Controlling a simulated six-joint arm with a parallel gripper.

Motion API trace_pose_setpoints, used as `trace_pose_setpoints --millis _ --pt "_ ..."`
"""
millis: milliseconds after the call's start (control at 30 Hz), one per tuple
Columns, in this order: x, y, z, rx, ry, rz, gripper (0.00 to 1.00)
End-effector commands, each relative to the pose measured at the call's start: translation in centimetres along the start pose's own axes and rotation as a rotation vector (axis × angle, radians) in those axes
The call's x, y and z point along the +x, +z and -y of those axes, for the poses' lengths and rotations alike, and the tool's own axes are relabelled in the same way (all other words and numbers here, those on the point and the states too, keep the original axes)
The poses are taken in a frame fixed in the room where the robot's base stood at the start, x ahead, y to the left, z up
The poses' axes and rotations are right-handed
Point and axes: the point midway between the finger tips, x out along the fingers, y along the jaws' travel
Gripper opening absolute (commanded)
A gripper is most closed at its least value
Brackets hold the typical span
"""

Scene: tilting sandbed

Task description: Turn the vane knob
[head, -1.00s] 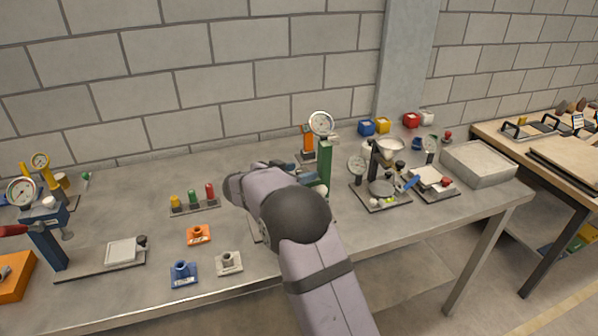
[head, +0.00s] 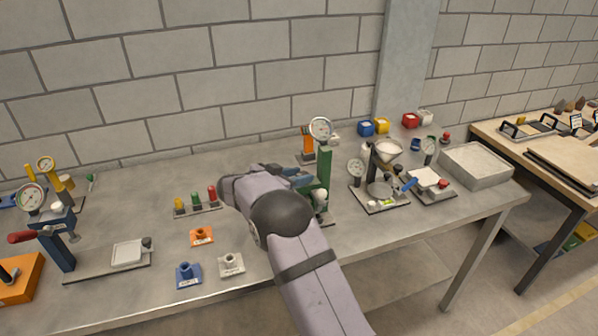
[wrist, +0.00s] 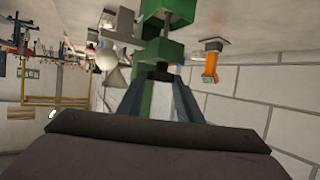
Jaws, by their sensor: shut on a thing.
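In the wrist view, green blocks of this device (wrist: 162,50) are at the top centre. A small dark knob (wrist: 160,73) shows below them, between the tips of my gripper (wrist: 160,92). The fingers are shut on this knob, which appears to be the vane knob. Its lower part and any pointer are hidden. My wrist hides much of the device's base in the head view.
Red, green and yellow pegs (head: 195,204) stand in a rack to the left. Orange (head: 202,236), blue (head: 188,274) and grey (head: 231,264) fittings lie in front. A funnel apparatus (head: 388,160) stands close on the right. An orange-topped stand (head: 308,143) is behind the green device.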

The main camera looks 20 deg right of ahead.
Motion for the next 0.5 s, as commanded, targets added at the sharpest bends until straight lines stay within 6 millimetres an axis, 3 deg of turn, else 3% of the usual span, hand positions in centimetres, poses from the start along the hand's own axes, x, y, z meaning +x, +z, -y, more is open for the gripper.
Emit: trace_pose_setpoints --millis 200,233,300,500 --pt "-0.02 -0.01 0.05 0.001 -0.002 -0.001 0.1" --pt "-0.02 -0.01 0.05 0.001 -0.002 -0.001 0.39" --pt "-0.02 -0.01 0.05 0.0 -0.002 -0.001 0.51" --pt "-0.01 0.01 0.03 0.0 -0.002 -0.001 0.51"
